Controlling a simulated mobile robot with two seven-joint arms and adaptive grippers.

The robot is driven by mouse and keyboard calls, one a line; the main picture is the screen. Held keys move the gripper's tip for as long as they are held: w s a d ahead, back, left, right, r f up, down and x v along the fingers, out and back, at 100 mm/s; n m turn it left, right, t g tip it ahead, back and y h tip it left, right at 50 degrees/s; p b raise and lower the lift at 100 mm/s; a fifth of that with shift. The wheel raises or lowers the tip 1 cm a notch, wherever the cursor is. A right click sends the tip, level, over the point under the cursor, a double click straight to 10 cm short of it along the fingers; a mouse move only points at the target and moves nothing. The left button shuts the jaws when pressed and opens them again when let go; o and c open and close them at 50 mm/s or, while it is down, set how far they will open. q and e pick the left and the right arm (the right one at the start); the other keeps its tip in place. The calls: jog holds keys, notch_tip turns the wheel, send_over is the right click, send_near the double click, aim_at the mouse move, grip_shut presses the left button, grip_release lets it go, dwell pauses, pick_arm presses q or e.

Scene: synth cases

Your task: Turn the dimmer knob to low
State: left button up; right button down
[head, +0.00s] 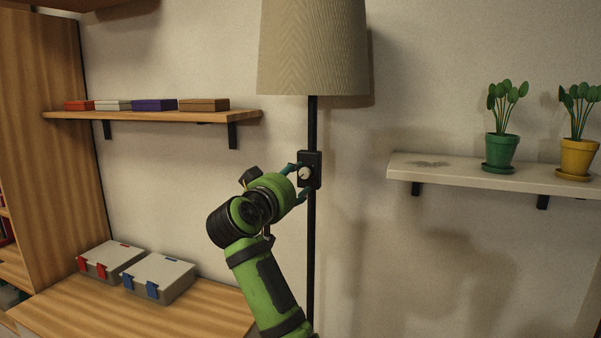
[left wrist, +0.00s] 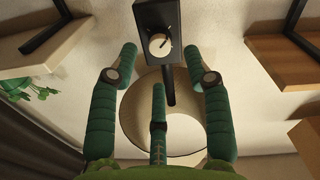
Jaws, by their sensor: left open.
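The dimmer knob (head: 304,174) is a small pale dial on a black box (head: 316,160) fixed to the dark lamp pole (head: 312,240). In the left wrist view the knob (left wrist: 158,46) shows face-on, with a dark mark pointing to the upper right of that picture. My left gripper (head: 298,182) is open, its green fingers spread on either side of the knob. In the wrist view the fingers (left wrist: 160,62) stand apart from the knob and hold nothing. Contact with the box cannot be told from the head view. My right gripper is not in view.
The lamp shade (head: 313,50) hangs above the box. A wooden shelf (head: 160,116) with several small boxes is at left. A white shelf (head: 460,172) with two potted plants is at right. Two latched cases (head: 157,278) sit on the wooden surface (head: 140,312) at lower left.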

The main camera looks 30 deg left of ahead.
aim_at(303, 174)
pick_arm(q)
jog(key=p+x, duration=0.1)
jog(key=x, duration=0.1)
jog(key=shift+w+r, duration=0.2)
jog(key=shift+w, duration=0.45)
jog(key=shift+w+a+f, duration=0.1)
jog(key=shift+w+a, duration=0.05)
jog(key=shift+w, duration=0.1)
grip_shut()
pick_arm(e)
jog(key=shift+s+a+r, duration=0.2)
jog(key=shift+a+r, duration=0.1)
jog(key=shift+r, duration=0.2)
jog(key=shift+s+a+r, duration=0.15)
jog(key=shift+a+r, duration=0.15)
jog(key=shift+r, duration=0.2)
pick_arm(q)
jog(key=shift+f, duration=0.1)
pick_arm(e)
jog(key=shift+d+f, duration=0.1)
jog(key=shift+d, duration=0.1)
